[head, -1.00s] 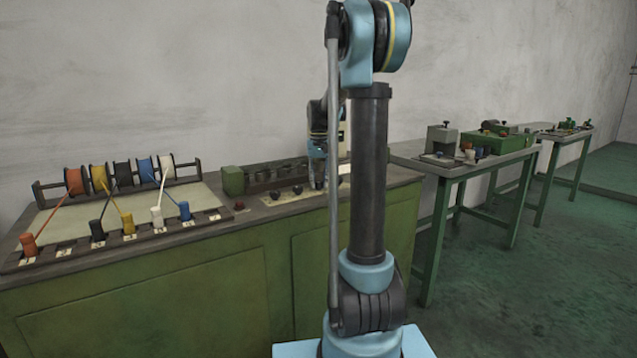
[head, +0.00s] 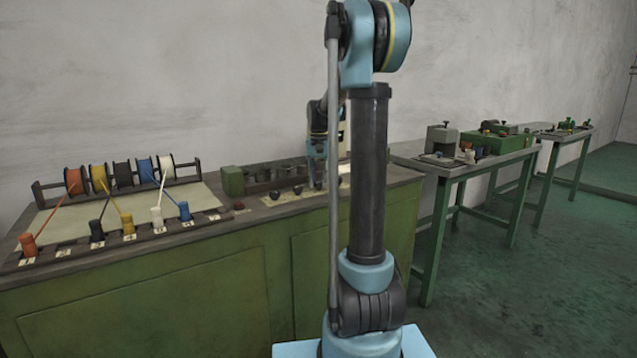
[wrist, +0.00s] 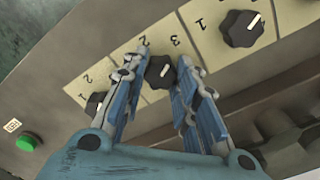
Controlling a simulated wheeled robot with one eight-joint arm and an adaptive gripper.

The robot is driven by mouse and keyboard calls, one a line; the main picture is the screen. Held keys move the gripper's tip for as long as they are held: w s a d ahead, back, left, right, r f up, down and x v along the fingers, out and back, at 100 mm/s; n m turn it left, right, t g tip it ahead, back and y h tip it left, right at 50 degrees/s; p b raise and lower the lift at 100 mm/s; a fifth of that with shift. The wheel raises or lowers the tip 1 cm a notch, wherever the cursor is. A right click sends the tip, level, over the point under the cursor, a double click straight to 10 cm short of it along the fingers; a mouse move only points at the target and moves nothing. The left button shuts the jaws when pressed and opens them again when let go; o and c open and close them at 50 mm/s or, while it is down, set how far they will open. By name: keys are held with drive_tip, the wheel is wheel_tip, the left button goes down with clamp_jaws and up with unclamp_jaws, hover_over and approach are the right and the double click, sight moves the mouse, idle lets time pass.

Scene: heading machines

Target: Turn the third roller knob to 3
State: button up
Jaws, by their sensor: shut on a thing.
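The third roller knob (wrist: 160,72) is black with a white pointer line, on a cream number plate. In the wrist view my gripper (wrist: 160,77) has one blue finger on each side of it and is shut on it. The pointer slants up and right, toward the side of the printed 3; I cannot tell if it is exactly on it. Similar knobs stand at right (wrist: 243,28) and at left (wrist: 97,103). In the head view my gripper (head: 318,184) points down at the bench, right of two black knobs, and the held knob is hidden.
A green button (wrist: 28,141) sits on the bench at the wrist view's lower left. In the head view, wire spools and coloured pegs (head: 129,220) fill the bench's left part, with a green block (head: 232,181) between. Green tables (head: 445,168) stand at right.

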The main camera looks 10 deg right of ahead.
sight(319, 182)
drive_tip(key=o, duration=1)
drive_tip(key=shift+o, duration=0.2)
wheel_tip(319, 182, up, 12)
drive_tip(key=shift+f, duration=0.1)
drive_tip(key=s+f+n+t, duration=0.1)
drive_tip(key=s+f, duration=0.3)
drive_tip(key=s, duration=0.7)
drive_tip(key=s+f+n, duration=0.1)
drive_tip(key=s+f, duration=0.3)
drive_tip(key=s, duration=0.7)
drive_tip(key=s+f+n+t, duration=0.1)
drive_tip(key=s+f+n, duration=0.1)
drive_tip(key=s+f, duration=1.4)
drive_tip(key=shift+f, duration=0.4)
